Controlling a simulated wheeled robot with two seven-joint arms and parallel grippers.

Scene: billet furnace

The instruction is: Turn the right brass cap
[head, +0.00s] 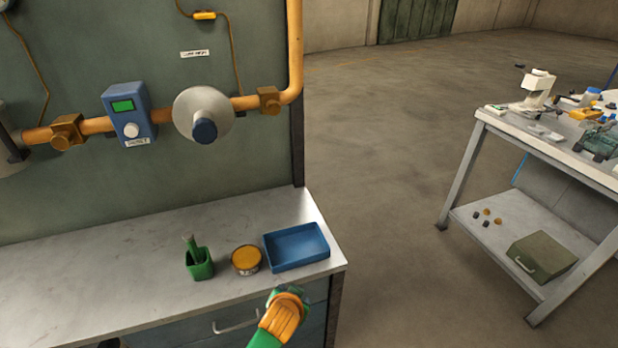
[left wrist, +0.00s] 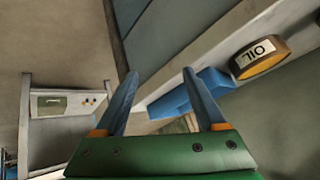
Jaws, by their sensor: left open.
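The right brass cap (head: 268,100) is a blocky brass fitting on the orange pipe, right of the large grey disc. A similar left brass cap (head: 67,131) sits on the pipe left of the blue gauge box. My left gripper (head: 287,298) is low in front of the bench's front edge, near the blue tray and well below the right cap. Its fingertips are hard to make out in the head view. In the left wrist view its two blue fingers (left wrist: 159,73) are apart with nothing between them. My right gripper is not in view.
On the bench (head: 120,235) stand a green holder (head: 200,264), an oil tin (head: 246,261) and a blue tray (head: 296,247). The grey disc with its blue knob (head: 205,130) juts from the panel. A cluttered table (head: 560,150) stands right, across open floor.

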